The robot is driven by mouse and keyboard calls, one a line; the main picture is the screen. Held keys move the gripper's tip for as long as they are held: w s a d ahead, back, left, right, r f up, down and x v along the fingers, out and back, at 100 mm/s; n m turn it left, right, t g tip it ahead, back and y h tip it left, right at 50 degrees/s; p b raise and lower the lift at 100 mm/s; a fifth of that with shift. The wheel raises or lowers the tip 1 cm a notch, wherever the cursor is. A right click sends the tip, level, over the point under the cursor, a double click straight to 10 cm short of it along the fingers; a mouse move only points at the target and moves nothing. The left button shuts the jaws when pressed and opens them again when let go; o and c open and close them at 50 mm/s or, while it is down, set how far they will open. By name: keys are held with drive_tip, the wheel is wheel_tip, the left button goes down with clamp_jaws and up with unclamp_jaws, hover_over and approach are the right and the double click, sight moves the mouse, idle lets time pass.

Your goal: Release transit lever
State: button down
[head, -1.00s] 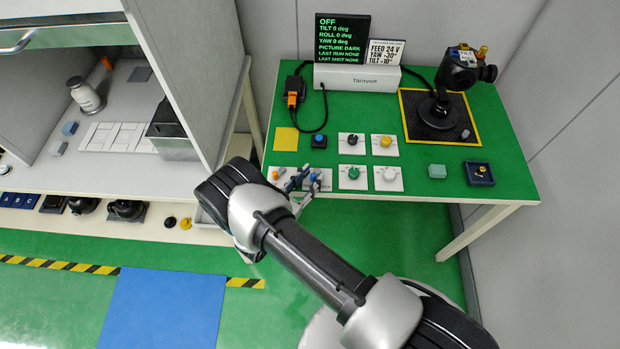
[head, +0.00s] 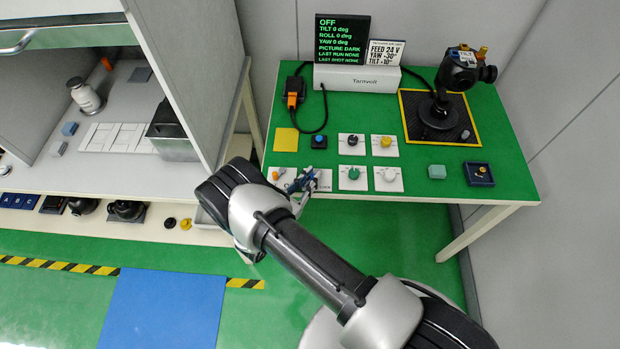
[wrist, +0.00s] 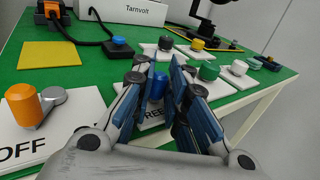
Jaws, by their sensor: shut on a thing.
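A blue lever knob (wrist: 157,86) stands on a white plate (wrist: 158,117) at the front left of the green table. Letters reading like "REE" show on the plate, partly covered by my fingers. My gripper (wrist: 164,74) is shut on the blue knob, with a finger on each side of it. In the head view my gripper (head: 303,183) is over this plate (head: 324,184) and hides most of the lever. The camera gimbal (head: 462,72) stands on a black pad at the right. The display (head: 341,38) reads OFF, with tilt, roll and yaw at 0 deg.
An orange lever (wrist: 28,104) on a plate marked OFF is close to the left of my gripper. A blue button (head: 319,141) and black, yellow, green and white knobs stand close behind and right. A yellow square (head: 286,139) lies flat behind the orange lever.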

drive_tip(key=b, duration=0.1)
drive_tip(key=m+g+h+b, duration=0.1)
drive_tip(key=b, duration=0.1)
drive_tip(key=shift+w+a+f, duration=0.15)
drive_tip(key=shift+a+f, duration=0.05)
drive_tip(key=shift+a, duration=0.05)
drive_tip(key=shift+a+r+m+g+h+b, duration=0.15)
drive_tip(key=shift+m+g+h+b, duration=0.15)
drive_tip(key=shift+h+b, duration=0.15)
drive_tip(key=c, duration=1.6)
unclamp_jaws()
drive_tip(key=v, duration=1.2)
